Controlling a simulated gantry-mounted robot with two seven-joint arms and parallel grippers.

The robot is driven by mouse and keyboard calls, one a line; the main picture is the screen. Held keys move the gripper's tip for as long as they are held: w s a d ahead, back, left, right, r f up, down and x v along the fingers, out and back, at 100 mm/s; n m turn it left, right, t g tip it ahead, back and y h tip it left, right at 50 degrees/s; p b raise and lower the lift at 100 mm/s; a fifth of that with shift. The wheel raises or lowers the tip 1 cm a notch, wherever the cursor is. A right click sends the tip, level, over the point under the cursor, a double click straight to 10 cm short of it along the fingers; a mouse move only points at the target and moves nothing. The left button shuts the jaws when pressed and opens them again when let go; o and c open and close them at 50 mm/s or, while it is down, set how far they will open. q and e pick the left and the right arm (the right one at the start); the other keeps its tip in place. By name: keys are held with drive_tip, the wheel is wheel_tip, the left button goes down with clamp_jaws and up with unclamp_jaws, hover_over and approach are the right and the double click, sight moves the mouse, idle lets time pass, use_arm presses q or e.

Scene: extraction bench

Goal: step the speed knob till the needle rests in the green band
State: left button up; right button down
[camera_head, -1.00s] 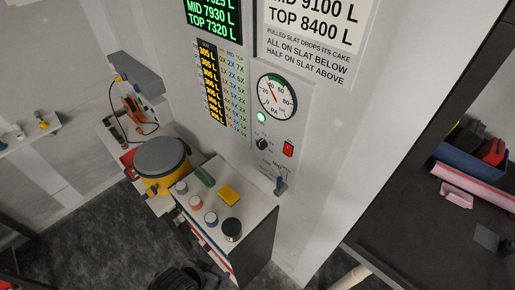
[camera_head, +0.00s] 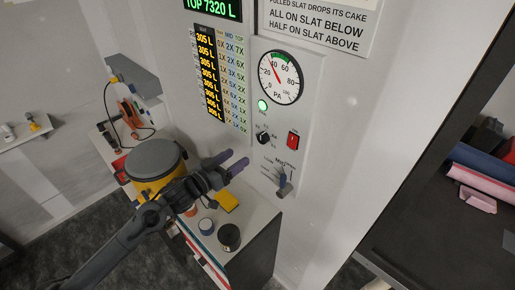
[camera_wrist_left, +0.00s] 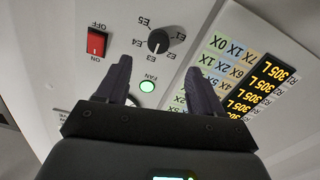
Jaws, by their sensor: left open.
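The black speed knob (camera_head: 263,137) sits on the white wall panel below the round pressure gauge (camera_head: 279,77). My right gripper is not in view.
A lit green fan lamp (camera_head: 262,105) is above the knob and a red switch (camera_head: 293,141) to its right. A lever (camera_head: 284,186) is lower on the panel.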

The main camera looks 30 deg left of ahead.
sight(261, 140)
use_arm(q)
drive_tip(key=p+x, duration=0.1)
drive_tip(key=x, duration=0.9)
drive_tip(key=shift+w+d+p, duration=0.15)
drive_tip(key=shift+w+p, duration=0.1)
drive_tip(key=shift+p, duration=0.1)
drive_tip(key=c, duration=1.1)
